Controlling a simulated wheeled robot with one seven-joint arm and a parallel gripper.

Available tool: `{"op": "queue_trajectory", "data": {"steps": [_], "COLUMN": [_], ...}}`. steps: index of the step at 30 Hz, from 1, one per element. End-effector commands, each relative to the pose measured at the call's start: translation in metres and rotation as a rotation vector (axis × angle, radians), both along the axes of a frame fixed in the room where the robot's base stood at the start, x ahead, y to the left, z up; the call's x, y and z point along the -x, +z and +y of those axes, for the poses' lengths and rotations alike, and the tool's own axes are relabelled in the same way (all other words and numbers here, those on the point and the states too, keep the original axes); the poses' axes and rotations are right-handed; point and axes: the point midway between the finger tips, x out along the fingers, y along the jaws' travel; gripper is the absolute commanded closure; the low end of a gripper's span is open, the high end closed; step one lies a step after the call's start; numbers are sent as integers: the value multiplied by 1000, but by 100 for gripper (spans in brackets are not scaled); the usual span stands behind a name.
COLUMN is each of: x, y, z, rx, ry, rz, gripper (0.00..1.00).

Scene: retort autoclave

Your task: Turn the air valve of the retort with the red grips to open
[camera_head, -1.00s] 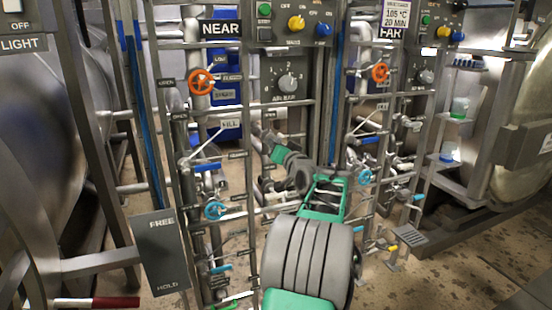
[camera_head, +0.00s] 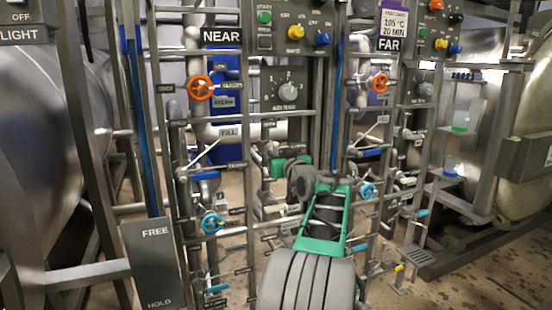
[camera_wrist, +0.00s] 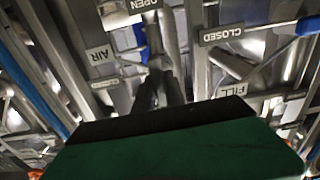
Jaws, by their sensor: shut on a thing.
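My gripper (camera_wrist: 161,90) shows in the wrist view with its two dark fingers close together. They are shut on a grey metal piece (camera_wrist: 158,63), seemingly the air valve's handle, mostly hidden by the fingers. An AIR label (camera_wrist: 100,54) is to the left of the fingers, an OPEN label (camera_wrist: 140,5) above them and a CLOSED label (camera_wrist: 221,34) to the upper right. In the head view my green hand (camera_head: 289,165) reaches into the piping under the NEAR sign (camera_head: 222,36); its fingertips are hard to make out. No red grips are visible now.
Orange handwheels (camera_head: 200,88) and blue handwheels (camera_head: 212,222) stick out of the pipe frames. A FREE/HOLD plate (camera_head: 153,262) stands at the lower left. The FAR sign (camera_head: 389,45) marks the right panel. Open floor (camera_head: 480,285) shows at the lower right.

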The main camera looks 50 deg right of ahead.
Motion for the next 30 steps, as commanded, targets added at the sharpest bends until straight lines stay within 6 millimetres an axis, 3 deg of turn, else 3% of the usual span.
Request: {"op": "queue_trajectory", "data": {"steps": [8, 9, 17, 25, 30], "x": [0, 0, 0, 2, 26], "y": [-1, -1, 0, 0, 2], "z": [0, 0, 0, 1, 14], "rx": [0, 0, -1, 0, 1], "ry": [0, 0, 0, 0, -3], "rz": [2, 2, 1, 0, -1], "gripper": [100, 85, 64, 64, 64]}}
